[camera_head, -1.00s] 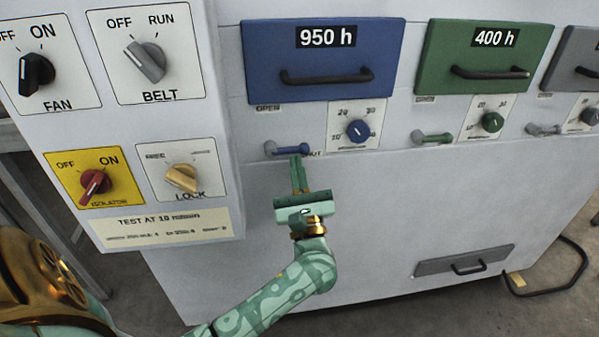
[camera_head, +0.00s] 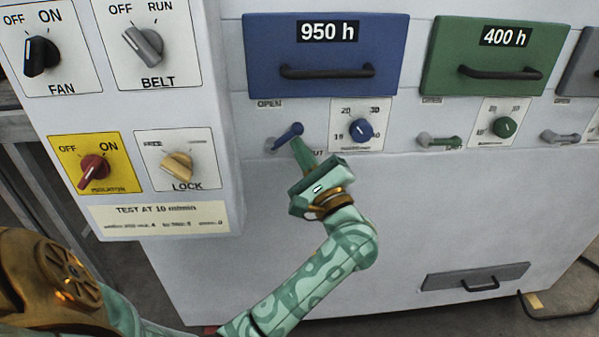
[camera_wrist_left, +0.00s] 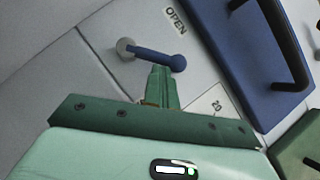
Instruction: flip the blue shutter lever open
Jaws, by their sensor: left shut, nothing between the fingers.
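The blue shutter lever (camera_head: 287,136) is on the white panel below the blue 950 h drawer (camera_head: 325,52). It tilts up to the right from its pale pivot, with its knob end raised. The OPEN label is above it; a lower label is partly hidden by my gripper. My left gripper (camera_head: 299,148) is shut and empty, its fingertips just below the lever's knob end, touching or very close. The left wrist view shows the lever (camera_wrist_left: 155,55) just beyond the tips of the shut fingers (camera_wrist_left: 160,72). My right gripper is not in view.
A blue dial (camera_head: 360,131) is close to the right of the lever. A green lever (camera_head: 440,141) and green drawer (camera_head: 495,55) are farther right. A switch box (camera_head: 161,217) with several knobs protrudes on the left. The panel below is clear down to a grey handled flap (camera_head: 474,277).

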